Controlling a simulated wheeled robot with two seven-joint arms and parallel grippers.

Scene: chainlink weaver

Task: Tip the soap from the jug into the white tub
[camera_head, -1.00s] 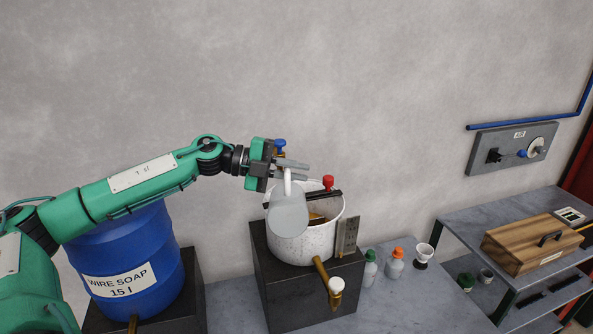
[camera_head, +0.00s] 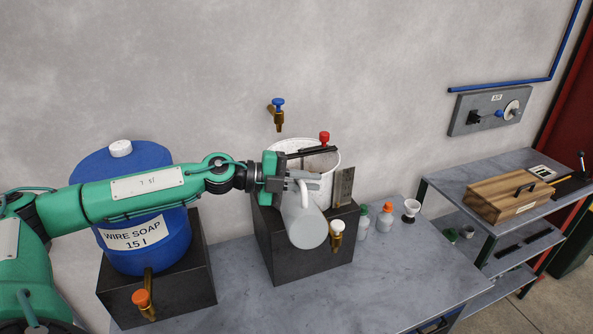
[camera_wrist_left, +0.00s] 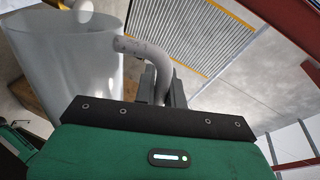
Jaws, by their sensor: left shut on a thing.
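The grey jug (camera_head: 304,226) hangs by its handle from my left gripper (camera_head: 302,179), which is shut on that handle. The jug is tilted, with its base toward the head camera. The white tub (camera_head: 322,162) stands behind it on a dark block. In the head view the jug overlaps the tub's front wall and hides part of it. In the left wrist view the pale jug (camera_wrist_left: 68,65) is at upper left, with its curved handle (camera_wrist_left: 148,52) at the fingers. I cannot tell whether soap is in the jug. My right gripper is out of view.
A blue wire soap barrel (camera_head: 140,258) stands on a dark block under my left arm. A blue-handled tap (camera_head: 278,115) is on the wall. Small bottles (camera_head: 385,222) stand right of the tub. A wooden box (camera_head: 508,196) sits on the right shelf.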

